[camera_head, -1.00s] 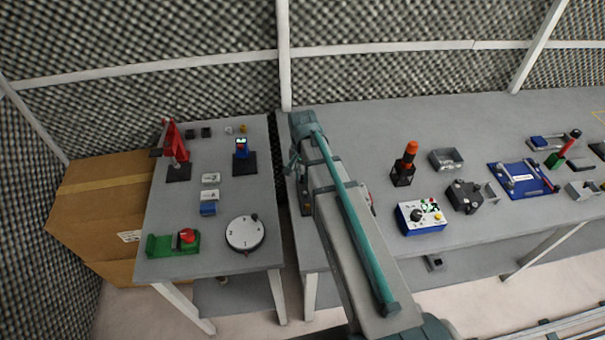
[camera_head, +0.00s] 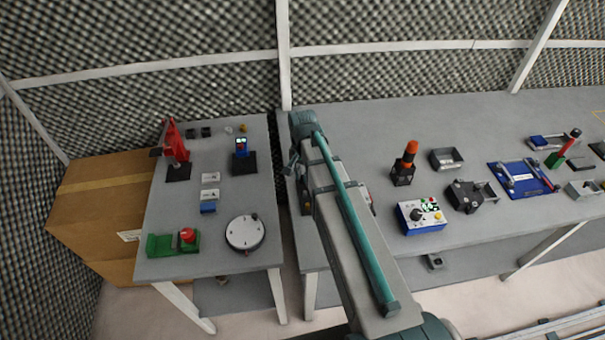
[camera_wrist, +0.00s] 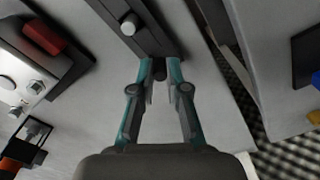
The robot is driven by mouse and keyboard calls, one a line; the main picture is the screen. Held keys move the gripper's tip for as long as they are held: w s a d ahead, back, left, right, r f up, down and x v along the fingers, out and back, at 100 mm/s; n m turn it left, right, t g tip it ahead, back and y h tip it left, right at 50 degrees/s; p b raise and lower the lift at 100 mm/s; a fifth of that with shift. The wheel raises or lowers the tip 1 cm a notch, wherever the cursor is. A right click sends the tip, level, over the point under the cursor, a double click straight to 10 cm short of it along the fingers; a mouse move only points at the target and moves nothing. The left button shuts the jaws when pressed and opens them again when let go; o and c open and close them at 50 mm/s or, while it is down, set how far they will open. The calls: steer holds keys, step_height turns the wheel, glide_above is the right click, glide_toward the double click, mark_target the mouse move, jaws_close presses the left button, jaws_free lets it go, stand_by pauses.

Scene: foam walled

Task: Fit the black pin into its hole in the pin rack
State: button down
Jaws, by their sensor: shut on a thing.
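In the wrist view my gripper (camera_wrist: 160,72) has its two teal fingers close together on a small dark piece, which I take to be the black pin (camera_wrist: 159,68). Little of the pin shows between the fingertips. Just beyond the fingertips lies a dark grey bar, seemingly the pin rack (camera_wrist: 154,40), with a light round pin head (camera_wrist: 130,25) standing in it. The fingertips are at the bar's near end. I cannot tell whether the black pin touches the rack or sits in a hole. In the head view my arm hides the gripper and pin.
In the wrist view a red-and-black block (camera_wrist: 44,38) and a white control box (camera_wrist: 30,78) lie left. In the head view, an orange-topped beacon (camera_head: 409,160) and a blue-white control box (camera_head: 421,216) stand right of my arm. A gap separates the left table (camera_head: 215,255) from this one.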

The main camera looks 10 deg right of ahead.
steer(key=shift+f+b, duration=0.55)
steer(key=shift+f, duration=0.55)
steer(key=c, duration=1.1)
jaws_free()
steer(key=shift+r, duration=0.1)
step_height(320, 180, up, 12)
steer(key=shift+f, duration=0.1)
step_height(320, 180, down, 12)
steer(key=shift+r, duration=0.3)
stand_by(0.3)
